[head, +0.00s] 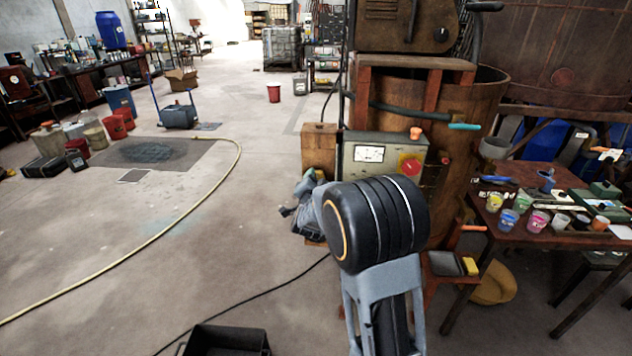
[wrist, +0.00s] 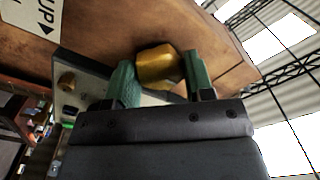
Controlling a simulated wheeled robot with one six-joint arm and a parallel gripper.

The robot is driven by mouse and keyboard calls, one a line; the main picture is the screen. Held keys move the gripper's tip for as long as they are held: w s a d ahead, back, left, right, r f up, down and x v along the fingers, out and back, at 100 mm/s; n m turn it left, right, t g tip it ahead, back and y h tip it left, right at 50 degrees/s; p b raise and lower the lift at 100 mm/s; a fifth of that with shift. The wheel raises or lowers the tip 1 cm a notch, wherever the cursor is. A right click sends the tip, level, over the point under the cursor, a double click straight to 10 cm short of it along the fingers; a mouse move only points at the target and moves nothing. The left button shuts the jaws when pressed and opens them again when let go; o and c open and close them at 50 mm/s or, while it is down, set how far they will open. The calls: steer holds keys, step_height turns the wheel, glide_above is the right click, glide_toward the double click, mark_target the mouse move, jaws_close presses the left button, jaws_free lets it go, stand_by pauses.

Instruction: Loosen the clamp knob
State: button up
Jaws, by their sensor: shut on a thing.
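The clamp knob (wrist: 158,65) is a gold, faceted knob in the wrist view, against a brown, worn surface. My gripper (wrist: 161,75) has green fingers, one on each side of the knob, and is shut on it. The fingers hide the knob's sides, and how it joins what lies behind it is not clear. In the head view my dark arm covers much of the area around my gripper, and I cannot make out the knob there.
A control box (head: 363,154) with a gauge and red button is beside the rusty vat (head: 480,105). A table (head: 534,238) with paint cups stands at right. A black crate (head: 228,341) is at front. A yellow hose (head: 165,230) crosses the open floor at left.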

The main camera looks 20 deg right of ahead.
steer(key=shift+d+n+p, duration=0.15)
steer(key=shift+n+p, duration=0.15)
steer(key=shift+n, duration=11.6)
steer(key=o, duration=0.9)
